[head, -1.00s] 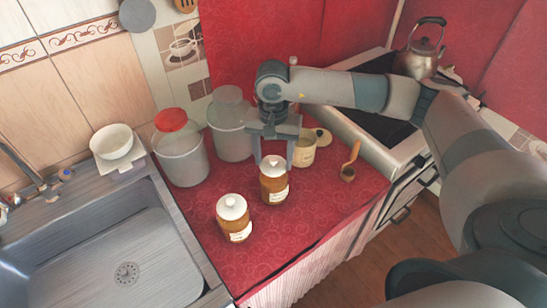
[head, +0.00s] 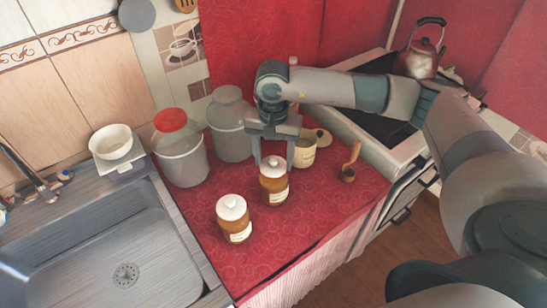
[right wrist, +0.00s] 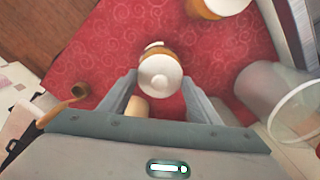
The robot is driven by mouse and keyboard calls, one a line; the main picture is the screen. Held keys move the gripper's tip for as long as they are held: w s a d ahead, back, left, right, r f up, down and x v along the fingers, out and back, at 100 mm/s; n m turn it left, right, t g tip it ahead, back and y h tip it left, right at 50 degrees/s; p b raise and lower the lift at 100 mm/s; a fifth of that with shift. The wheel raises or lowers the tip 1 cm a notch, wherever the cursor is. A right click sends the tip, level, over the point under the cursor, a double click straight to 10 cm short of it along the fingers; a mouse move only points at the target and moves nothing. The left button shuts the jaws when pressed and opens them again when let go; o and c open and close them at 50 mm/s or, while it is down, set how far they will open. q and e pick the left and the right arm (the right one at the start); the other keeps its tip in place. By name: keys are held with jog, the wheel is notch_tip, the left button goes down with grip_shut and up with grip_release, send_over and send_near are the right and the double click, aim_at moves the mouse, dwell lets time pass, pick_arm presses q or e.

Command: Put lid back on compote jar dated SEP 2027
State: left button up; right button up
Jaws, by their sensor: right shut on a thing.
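An amber jar (head: 272,192) with a pale label stands on the red counter, with a white knobbed lid (head: 271,170) at its mouth. My right gripper (head: 274,165) points down with a finger on each side of this lid and is shut on it. In the right wrist view the lid (right wrist: 160,73) sits between the fingertips, over the jar. A second amber jar (head: 237,230) wears its white lid, front left. A third, pale jar (head: 304,154) stands open behind the gripper, and a loose lid (head: 323,137) lies beside it. The label dates are too small to read. My left gripper is not in view.
A red-lidded canister (head: 182,160) and a grey canister (head: 230,135) stand at the back left. A sink (head: 110,250) is at left. The front counter is clear.

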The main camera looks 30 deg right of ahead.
jog(key=shift+b, duration=0.4)
dwell(0.5)
jog(key=o, duration=1.6)
jog(key=shift+c, duration=0.2)
jog(key=shift+r, duration=0.2)
jog(key=shift+r+p, duration=0.85)
jog(key=shift+r, duration=2.45)
grip_shut()
